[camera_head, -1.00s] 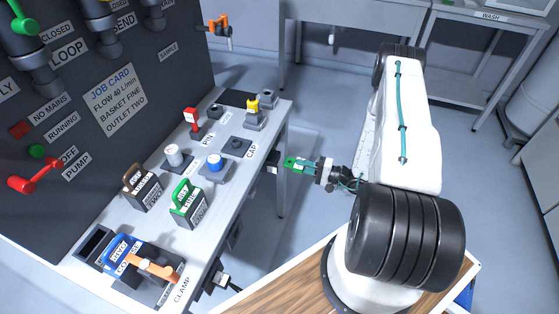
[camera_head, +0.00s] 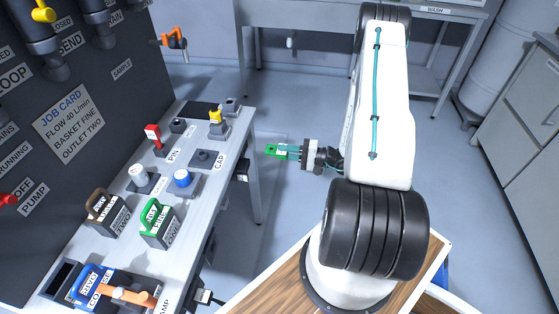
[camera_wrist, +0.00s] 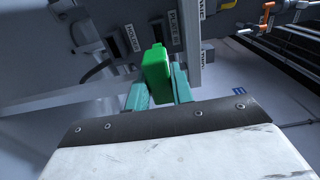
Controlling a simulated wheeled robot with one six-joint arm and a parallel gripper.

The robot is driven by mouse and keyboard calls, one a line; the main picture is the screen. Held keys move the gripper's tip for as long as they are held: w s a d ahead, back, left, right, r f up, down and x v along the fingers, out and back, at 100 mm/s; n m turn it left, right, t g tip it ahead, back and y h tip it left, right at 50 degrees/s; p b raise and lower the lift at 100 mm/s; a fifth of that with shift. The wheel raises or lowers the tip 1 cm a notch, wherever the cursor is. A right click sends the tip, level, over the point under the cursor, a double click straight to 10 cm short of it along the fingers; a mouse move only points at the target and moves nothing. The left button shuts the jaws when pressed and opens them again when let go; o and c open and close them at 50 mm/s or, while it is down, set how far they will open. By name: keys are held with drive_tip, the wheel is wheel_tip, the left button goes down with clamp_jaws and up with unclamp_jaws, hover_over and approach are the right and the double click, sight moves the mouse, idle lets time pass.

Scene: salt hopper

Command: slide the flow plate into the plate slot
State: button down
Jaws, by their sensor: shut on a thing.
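My gripper (camera_head: 291,153) is shut on a green flow plate (camera_head: 276,150), held out in the air to the right of the bench edge in the head view. In the wrist view the green plate (camera_wrist: 156,68) stands between my two teal fingers (camera_wrist: 158,88). Beyond it, the side of the bench carries dark labelled fittings, one with a label that seems to read "PLATE" (camera_wrist: 178,24) and one reading "HOLDER" (camera_wrist: 133,38). The plate is apart from them in the head view. I cannot make out the slot opening clearly.
Floor between bench and arm is clear.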

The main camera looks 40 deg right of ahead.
sight(269, 151)
drive_tip(key=shift+s+a, duration=0.25)
drive_tip(key=shift+a, duration=0.15)
drive_tip(key=shift+x, duration=2.9)
drive_tip(key=shift+x, duration=2.6)
drive_tip(key=c, duration=0.7)
unclamp_jaws()
drive_tip(key=shift+s, duration=0.1)
drive_tip(key=shift+o, duration=0.2)
